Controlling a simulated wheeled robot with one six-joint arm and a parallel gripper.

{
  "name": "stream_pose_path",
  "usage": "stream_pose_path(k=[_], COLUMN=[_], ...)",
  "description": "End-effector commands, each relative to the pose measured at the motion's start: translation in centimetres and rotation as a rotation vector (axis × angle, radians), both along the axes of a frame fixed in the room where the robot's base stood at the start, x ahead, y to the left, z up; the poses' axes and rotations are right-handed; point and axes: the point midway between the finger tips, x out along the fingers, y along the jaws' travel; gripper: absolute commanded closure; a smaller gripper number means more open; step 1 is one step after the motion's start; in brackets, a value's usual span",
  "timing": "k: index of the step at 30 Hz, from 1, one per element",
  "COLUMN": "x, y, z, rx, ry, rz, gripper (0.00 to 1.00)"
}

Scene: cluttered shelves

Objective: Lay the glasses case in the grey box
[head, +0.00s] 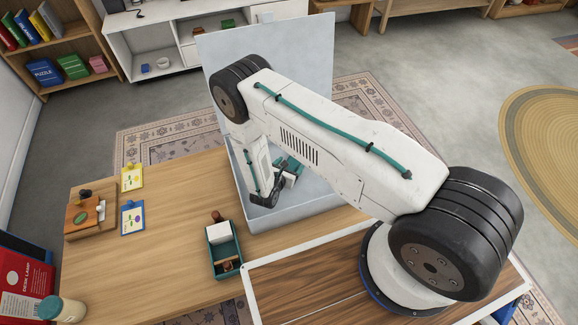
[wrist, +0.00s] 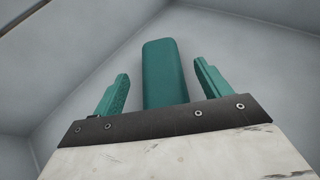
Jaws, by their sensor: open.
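The glasses case, a long teal block with rounded ends, shows in the wrist view (wrist: 166,75). It lies inside the grey box, with pale grey walls around it in that view. My gripper (wrist: 161,69) is open, with one teal finger on each side of the case and a visible gap to both. The grey box (head: 295,216) stands in the head view with its lid (head: 312,50) raised. My gripper (head: 287,172) reaches down inside it. My arm hides part of the box, and in the head view I cannot tell the case from the teal fingers.
On the wooden table (head: 180,255) left of the box stand a teal tray (head: 226,262) with small items, a wooden board (head: 92,214), yellow (head: 132,177) and blue (head: 133,218) cards, and a jar (head: 62,309). The table's middle left is clear.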

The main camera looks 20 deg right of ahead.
Motion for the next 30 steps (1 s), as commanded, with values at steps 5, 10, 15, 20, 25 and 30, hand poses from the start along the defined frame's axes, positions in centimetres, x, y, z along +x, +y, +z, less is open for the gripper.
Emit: stream_pose_path(k=[5,10,15,20,25,30], x=[-0.6,-3.1,-5.5,-7.0,-7.8,-7.7], y=[0.9,3.3,5.7,7.3,7.9,7.9], z=[1.5,3.0,4.4,5.3,5.6,6.0], rx=[0.000,-0.001,-0.001,0.000,0.001,0.003], ry=[0.000,0.001,-0.001,-0.001,-0.001,-0.004], rz=[0.005,0.006,0.005,0.004,0.002,-0.006], gripper=[0.24,0.24,0.24,0.24,0.24,0.24])
